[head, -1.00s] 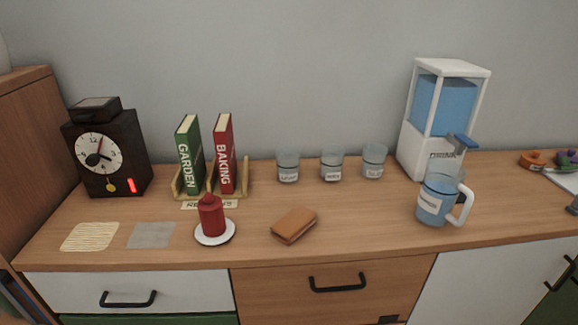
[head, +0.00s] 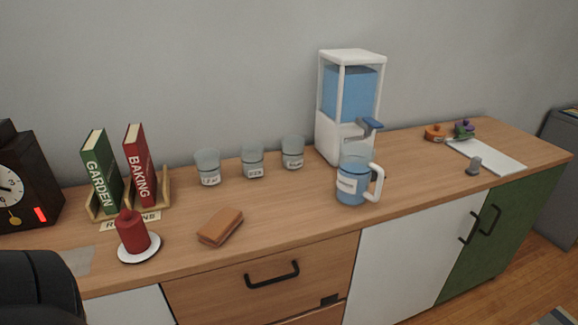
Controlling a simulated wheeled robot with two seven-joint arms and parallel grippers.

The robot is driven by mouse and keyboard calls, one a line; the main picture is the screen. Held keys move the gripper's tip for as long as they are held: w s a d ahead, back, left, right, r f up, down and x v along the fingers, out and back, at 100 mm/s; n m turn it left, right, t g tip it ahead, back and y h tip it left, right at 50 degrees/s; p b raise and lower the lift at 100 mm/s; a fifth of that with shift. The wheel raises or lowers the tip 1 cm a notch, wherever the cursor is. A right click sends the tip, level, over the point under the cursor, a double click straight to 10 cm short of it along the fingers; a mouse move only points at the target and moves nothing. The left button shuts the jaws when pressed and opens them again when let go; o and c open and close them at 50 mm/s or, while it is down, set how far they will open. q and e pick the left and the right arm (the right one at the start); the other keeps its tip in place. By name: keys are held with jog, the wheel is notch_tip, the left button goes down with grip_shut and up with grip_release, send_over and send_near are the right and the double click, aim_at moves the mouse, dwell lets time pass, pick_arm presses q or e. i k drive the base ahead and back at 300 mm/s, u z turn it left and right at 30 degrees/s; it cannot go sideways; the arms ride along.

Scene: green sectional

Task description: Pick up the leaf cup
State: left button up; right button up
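Three small clear cups with white labels stand upright in a row near the back of the wooden counter: a left cup (head: 208,167), a middle cup (head: 252,161) and a right cup (head: 292,152). Their label text is too small to read surely, so I cannot tell which is the leaf cup. Neither of my grippers is in view. A dark rounded part at the lower left edge looks like part of my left arm.
A blue labelled mug (head: 352,184) stands before a water dispenser (head: 332,137), right of the cups. A brown wallet-like block (head: 220,227), a red candle (head: 131,232) on a white saucer and a book rack (head: 165,187) are nearby. The wooden counter (head: 290,205) is clear before the cups.

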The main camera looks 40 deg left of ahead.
aim_at(207, 161)
jog(key=z, duration=1.15)
jog(key=k, duration=0.95)
jog(key=u, duration=1.15)
